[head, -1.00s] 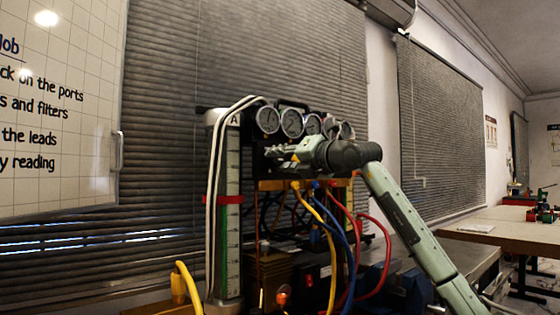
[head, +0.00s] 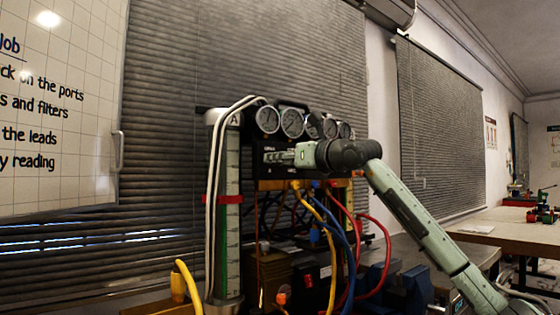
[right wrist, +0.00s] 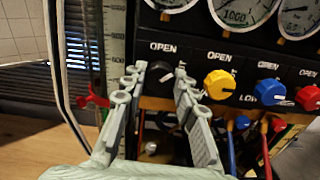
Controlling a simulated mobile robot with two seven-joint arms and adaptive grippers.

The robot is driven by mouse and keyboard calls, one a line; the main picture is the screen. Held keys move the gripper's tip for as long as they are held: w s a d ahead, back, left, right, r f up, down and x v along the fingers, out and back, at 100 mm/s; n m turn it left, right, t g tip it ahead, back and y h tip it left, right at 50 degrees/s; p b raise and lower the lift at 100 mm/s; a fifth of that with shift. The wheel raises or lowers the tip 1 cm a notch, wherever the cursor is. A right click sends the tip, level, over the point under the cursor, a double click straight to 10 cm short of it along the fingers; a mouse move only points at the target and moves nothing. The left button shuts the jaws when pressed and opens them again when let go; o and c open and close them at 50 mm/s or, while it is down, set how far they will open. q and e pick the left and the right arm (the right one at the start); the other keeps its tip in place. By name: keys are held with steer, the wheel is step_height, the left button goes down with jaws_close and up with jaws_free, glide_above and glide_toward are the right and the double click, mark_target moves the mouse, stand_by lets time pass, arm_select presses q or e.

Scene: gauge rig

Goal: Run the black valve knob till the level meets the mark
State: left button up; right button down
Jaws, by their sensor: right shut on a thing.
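The black valve knob (right wrist: 160,75) shows in the right wrist view between the fingertips of my right gripper (right wrist: 157,76), under a label reading OPEN. The gripper is shut on it. In the head view the right gripper (head: 278,157) reaches the front of the gauge panel from the right, and its fingers hide the knob. A tall sight tube (head: 231,255) marked A stands left of the panel. A red mark (head: 222,199) crosses it, and it also shows in the right wrist view (right wrist: 92,99). I cannot make out the liquid level. My left gripper is out of view.
Yellow (right wrist: 219,84), blue (right wrist: 269,91) and red (right wrist: 309,97) knobs sit in a row right of the black one. Several round gauges (head: 292,122) top the panel. Yellow, blue and red hoses hang below it. Pale hoses run beside the tube.

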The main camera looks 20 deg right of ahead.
steer(key=shift+n, duration=0.4)
steer(key=c, duration=1.2)
jaws_free()
steer(key=shift+o, duration=0.2)
steer(key=v, duration=1.2)
stand_by(0.3)
